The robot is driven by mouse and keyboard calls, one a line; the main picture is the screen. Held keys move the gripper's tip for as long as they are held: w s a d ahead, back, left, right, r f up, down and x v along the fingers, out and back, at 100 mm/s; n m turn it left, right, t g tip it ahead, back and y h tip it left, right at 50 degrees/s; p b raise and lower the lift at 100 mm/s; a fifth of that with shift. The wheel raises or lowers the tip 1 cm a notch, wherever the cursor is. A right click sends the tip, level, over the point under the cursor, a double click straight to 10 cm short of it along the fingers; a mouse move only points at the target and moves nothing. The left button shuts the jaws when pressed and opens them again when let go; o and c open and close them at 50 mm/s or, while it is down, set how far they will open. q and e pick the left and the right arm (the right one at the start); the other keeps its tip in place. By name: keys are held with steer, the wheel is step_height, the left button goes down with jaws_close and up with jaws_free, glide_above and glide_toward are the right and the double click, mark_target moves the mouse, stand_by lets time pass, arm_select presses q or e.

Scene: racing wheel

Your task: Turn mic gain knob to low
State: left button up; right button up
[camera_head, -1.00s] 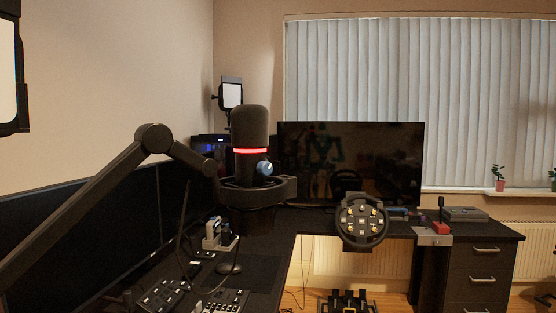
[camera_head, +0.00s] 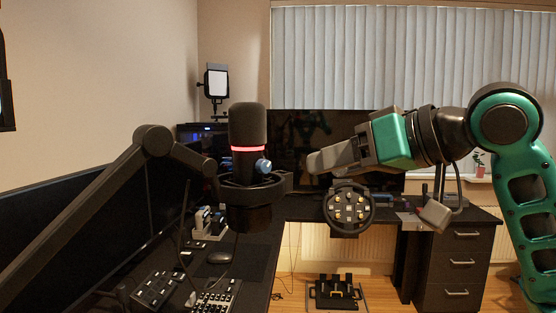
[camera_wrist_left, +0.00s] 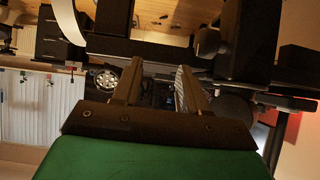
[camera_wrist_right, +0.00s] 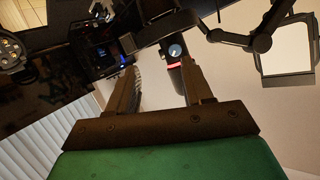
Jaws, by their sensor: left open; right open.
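The microphone (camera_head: 248,127) is black with a glowing red ring and hangs upright in its boom mount. Its gain knob (camera_head: 263,166) is small and blue-grey, on the right side just below the ring. My right gripper (camera_head: 314,161) is open and empty, to the right of the knob and apart from it, pointing left. In the right wrist view the knob (camera_wrist_right: 175,51) shows beyond the open fingers (camera_wrist_right: 158,70), nearer the right fingertip. The knob's setting is too small to read. My left gripper (camera_wrist_left: 160,68) is open and empty in the left wrist view; it is not in the head view.
The boom arm (camera_head: 95,215) runs from lower left to the microphone. A steering wheel (camera_head: 349,207) stands below my right gripper, before a dark monitor (camera_head: 290,135). A mixer panel (camera_head: 216,296) and a mouse (camera_head: 220,257) lie on the desk.

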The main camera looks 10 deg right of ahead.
mark_target(267, 166)
steer(key=s+r, duration=0.3)
steer(key=r, duration=0.1)
steer(key=shift+n, duration=0.4)
steer(key=p+x, duration=0.1)
steer(key=x, duration=1.1)
steer(key=shift+w+f, duration=0.25)
jaws_close()
